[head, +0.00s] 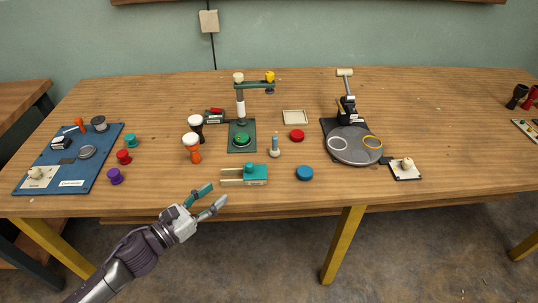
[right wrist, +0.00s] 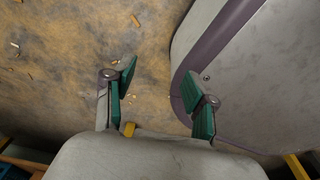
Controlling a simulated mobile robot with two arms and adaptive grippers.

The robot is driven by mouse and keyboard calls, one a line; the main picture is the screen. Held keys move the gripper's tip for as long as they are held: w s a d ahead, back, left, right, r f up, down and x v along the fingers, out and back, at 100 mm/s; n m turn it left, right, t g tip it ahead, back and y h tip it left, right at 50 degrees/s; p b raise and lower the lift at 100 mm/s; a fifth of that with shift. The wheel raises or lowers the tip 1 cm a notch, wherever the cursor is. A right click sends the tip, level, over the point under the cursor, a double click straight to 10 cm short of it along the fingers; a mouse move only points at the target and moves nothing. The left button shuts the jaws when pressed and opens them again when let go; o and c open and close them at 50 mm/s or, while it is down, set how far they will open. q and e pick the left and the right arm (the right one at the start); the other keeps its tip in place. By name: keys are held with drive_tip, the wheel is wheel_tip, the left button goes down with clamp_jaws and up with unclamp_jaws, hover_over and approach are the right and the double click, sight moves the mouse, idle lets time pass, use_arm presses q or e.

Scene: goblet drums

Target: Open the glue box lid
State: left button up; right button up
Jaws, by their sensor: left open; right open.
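No box can be read for certain as the glue box. A small dark box with a red piece on top and a pale label (head: 214,115) stands left of the green stand, and it looks closed. A teal block with a label and two pale prongs (head: 256,175) lies near the front edge; its kind is unclear. My left gripper (head: 210,198) is open and empty at the table's front edge, below and left of the teal block. My right gripper (right wrist: 160,85) is open and empty above the floor in the right wrist view; the head view does not show it.
Goblet drums (head: 192,143) stand close to the dark box. The green stand (head: 241,140) rises beside it. A blue board (head: 95,160) with parts lies left, and a round grey press plate (head: 352,156) right. A blue disc (head: 304,174) lies near the front.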

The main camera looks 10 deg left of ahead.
sight(247, 168)
use_arm(q)
drive_tip(key=x, duration=0.2)
drive_tip(key=r+p+x, duration=0.1)
drive_tip(key=x, duration=0.1)
drive_tip(key=shift+w+d, duration=0.1)
drive_tip(key=p+x, duration=0.1)
drive_tip(key=x, duration=0.7)
drive_tip(key=shift+w+d+f, duration=0.1)
drive_tip(key=shift+w+f, duration=0.05)
drive_tip(key=shift+w+d, duration=0.1)
drive_tip(key=shift+w, duration=0.1)
drive_tip(key=shift+c, duration=0.4)
drive_tip(key=c, duration=0.8)
clamp_jaws()
use_arm(e)
drive_tip(key=s+r, duration=0.2)
drive_tip(key=shift+s+a, duration=0.35)
drive_tip(key=shift+a, duration=0.05)
use_arm(q)
drive_tip(key=shift+f, duration=0.1)
use_arm(e)
drive_tip(key=shift+w, duration=0.1)
